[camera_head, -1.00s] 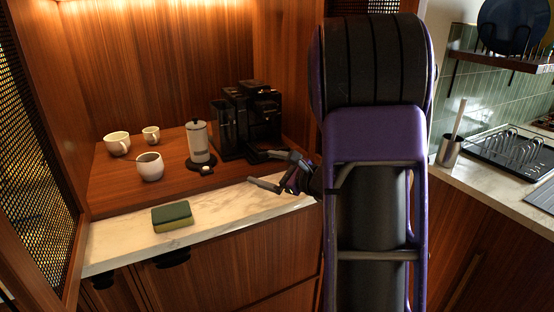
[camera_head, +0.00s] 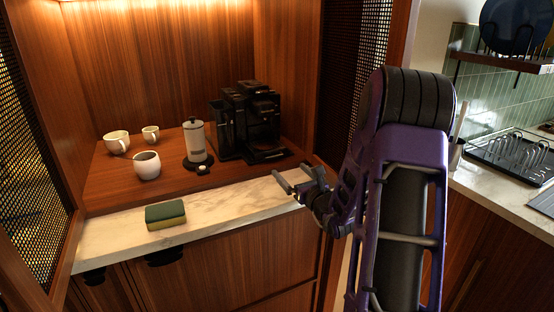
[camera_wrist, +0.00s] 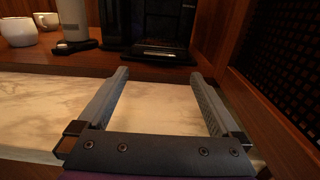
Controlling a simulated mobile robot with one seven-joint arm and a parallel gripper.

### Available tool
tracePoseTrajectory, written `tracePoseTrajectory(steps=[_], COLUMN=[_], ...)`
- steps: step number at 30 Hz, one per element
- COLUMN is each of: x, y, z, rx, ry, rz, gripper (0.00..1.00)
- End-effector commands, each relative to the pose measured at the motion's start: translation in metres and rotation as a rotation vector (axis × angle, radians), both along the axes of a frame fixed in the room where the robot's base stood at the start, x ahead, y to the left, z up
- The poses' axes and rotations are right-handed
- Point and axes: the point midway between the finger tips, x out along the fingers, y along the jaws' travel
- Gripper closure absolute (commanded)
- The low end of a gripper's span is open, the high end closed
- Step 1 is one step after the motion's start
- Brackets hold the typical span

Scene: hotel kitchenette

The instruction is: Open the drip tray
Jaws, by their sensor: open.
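The black coffee machine (camera_head: 248,120) stands on the wooden shelf at the back right of the niche. Its drip tray (camera_head: 268,156) is the low black part at its front base. The tray also shows in the wrist view (camera_wrist: 156,56), beyond and between my fingertips. My gripper (camera_head: 292,180) is open and empty over the marble counter, in front of the machine and apart from it. In the wrist view my gripper (camera_wrist: 158,74) has its two fingers spread wide with bare marble between them.
A white canister (camera_head: 195,142) on a black base stands left of the machine. Several white cups, one of them nearest (camera_head: 147,168), stand further left. A green and yellow sponge (camera_head: 165,215) lies on the marble counter (camera_head: 225,205). A mesh door panel (camera_head: 350,70) stands close on the right.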

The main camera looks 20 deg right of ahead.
Motion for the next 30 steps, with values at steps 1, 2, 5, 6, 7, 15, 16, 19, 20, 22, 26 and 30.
tracePoseTrajectory(steps=[1,2,5,6,7,15,16,19,20,22,26,30], x=[0.012,0.019,0.041,0.049,0.055,0.094,0.096,0.1,0.101,0.102,0.102,0.101], y=[0.001,0.001,0.002,0.002,0.002,0.004,0.004,0.004,0.004,0.003,0.003,0.003], z=[0.0,0.0,0.0,0.0,-0.001,0.0,0.0,0.0,0.0,0.0,0.0,0.0], rx=[0.0,0.0,0.0,0.0,-0.001,-0.001,-0.001,-0.001,-0.001,-0.001,-0.001,-0.001], ry=[-0.001,-0.002,-0.001,-0.002,-0.001,-0.001,-0.001,0.0,0.0,0.0,0.001,0.001], rz=[0.001,0.001,0.002,0.001,0.001,0.001,0.0,0.0,0.0,-0.001,-0.001,-0.001], gripper=[0.0,0.0,0.0,0.0,0.0,0.0,0.0,0.0,0.0,0.0,0.0,0.14])
